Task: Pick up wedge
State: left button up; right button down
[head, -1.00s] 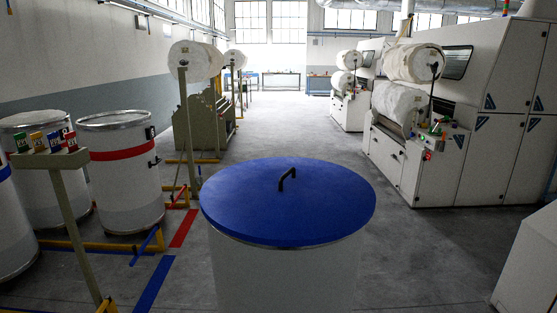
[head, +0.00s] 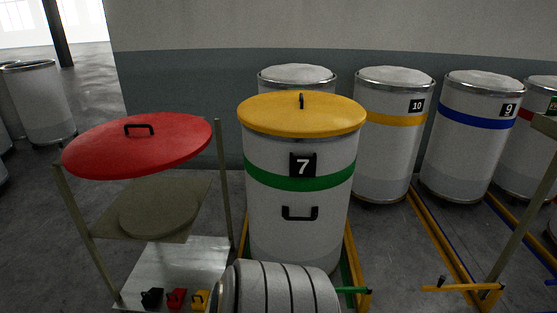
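Three small wedge-like blocks sit in a row at the bottom left: a black one (head: 152,298), a red one (head: 176,299) and a yellow one (head: 200,300). They are on or just in front of a pale panel (head: 185,268) low on a stand, close to the picture's bottom edge. They are small and dark, so their exact shape is hard to tell. Neither of my grippers is in view.
The stand holds a red lid (head: 140,148) above a shelf (head: 150,192). A can marked 7 (head: 300,222) with a yellow lid (head: 303,113) stands beside it. A ribbed pale cylinder (head: 280,288) is at the bottom. Several cans stand behind, with yellow floor rails (head: 440,232) at right.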

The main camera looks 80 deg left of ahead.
aim_at(151, 301)
jog(key=u, duration=3.9)
jog(key=z, duration=0.5)
jog(key=l+z, duration=0.1)
jog(key=z, duration=0.95)
jog(key=l+z, duration=0.1)
jog(key=z, duration=2)
jog(key=i+z, duration=0.1)
jog(key=z, duration=0.45)
jog(key=u, duration=4.3)
